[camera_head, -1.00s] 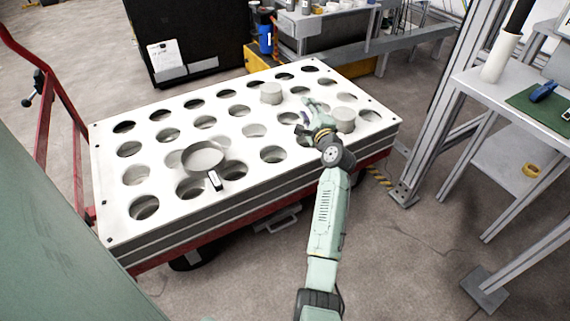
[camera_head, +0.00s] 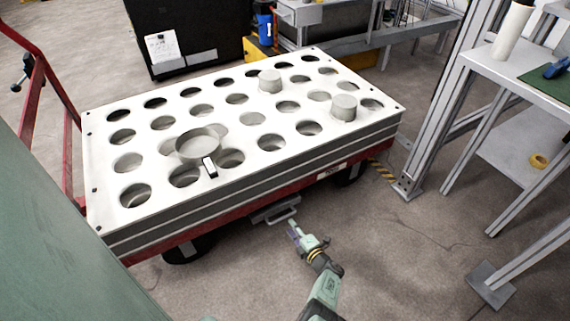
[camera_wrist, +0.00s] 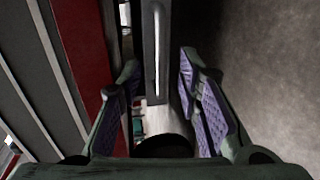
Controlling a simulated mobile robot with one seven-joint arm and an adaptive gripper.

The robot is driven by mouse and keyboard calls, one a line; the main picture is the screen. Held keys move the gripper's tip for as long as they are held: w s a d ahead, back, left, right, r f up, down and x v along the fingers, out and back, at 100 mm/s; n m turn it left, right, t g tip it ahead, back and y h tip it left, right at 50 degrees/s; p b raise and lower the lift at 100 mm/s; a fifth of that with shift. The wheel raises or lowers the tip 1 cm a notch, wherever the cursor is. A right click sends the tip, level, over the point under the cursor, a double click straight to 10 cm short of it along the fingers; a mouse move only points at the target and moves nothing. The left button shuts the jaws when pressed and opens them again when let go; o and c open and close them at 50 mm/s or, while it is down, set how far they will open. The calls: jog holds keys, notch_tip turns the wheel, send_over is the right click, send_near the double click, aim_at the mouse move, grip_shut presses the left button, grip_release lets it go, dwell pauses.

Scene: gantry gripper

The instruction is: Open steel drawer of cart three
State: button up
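The cart (camera_head: 150,227) is a red-framed trolley with a thick white top full of round holes. Its steel drawer (camera_head: 268,210) sits low under the near long side, with a grey bar handle (camera_head: 283,216) facing me. My gripper (camera_head: 294,230) is just in front of this handle, below the cart top. In the wrist view the drawer handle (camera_wrist: 157,50) runs upright between my two purple-padded fingers (camera_wrist: 160,85). The fingers are apart, with a gap on each side of the handle. How far the drawer stands out is hard to tell.
Grey cylinders (camera_head: 344,107) and a round pan-like piece (camera_head: 199,145) sit on the cart top. A metal frame post (camera_head: 440,115) and a table (camera_head: 510,75) stand at the right. The floor in front of the cart is clear.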

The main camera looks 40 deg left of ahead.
aim_at(285, 216)
jog(key=shift+b+x, duration=2.2)
jog(key=shift+x, duration=1.55)
grip_shut()
